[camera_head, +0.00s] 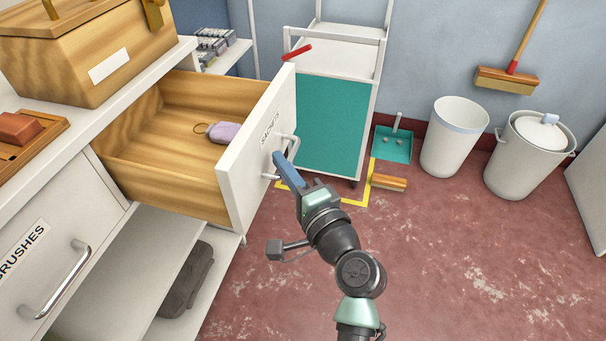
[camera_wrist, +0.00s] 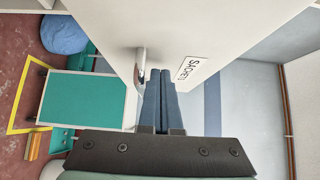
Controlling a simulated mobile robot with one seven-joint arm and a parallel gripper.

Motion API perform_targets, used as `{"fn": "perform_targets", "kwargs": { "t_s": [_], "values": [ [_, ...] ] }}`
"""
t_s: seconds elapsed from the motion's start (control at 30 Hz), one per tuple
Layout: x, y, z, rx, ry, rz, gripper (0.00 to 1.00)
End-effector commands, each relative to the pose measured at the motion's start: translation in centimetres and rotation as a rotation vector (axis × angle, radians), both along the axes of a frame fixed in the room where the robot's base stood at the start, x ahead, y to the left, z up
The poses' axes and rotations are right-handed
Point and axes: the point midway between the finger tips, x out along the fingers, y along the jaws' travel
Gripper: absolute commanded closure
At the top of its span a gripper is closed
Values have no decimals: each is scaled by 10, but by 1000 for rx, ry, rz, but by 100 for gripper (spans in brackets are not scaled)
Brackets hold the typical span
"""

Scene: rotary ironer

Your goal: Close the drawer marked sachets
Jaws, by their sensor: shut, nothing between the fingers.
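The sachets drawer (camera_head: 246,172) stands pulled out from the white cabinet, its white front labelled SACHETS. Its front also shows in the wrist view (camera_wrist: 215,30). A metal bar handle (camera_head: 287,156) is on the front, and it also shows in the wrist view (camera_wrist: 140,66). A small lilac sachet (camera_head: 223,132) with a loop lies inside the drawer. My gripper (camera_head: 279,158) is shut and empty, its blue fingers at the drawer front beside the handle. In the wrist view the shut fingertips (camera_wrist: 160,74) are close to the front, between handle and label. I cannot tell whether they touch.
The brushes drawer (camera_head: 48,265) below left is shut. A wooden box (camera_head: 88,50) stands on the cabinet top. A white trolley with a teal panel (camera_head: 330,124) stands just behind the drawer. A brush (camera_head: 388,182) and bins (camera_head: 454,137) are farther right.

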Motion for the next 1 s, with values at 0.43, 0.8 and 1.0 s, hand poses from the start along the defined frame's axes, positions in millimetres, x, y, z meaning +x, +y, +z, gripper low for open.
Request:
{"fn": "perform_targets", "kwargs": {
  "t_s": [0.43,0.8,1.0],
  "values": [
    [2,6,1,0,-1,0,100],
    [11,38,2,0,0,6,100],
    [25,84,3,-1,0,9,100]
  ]
}}
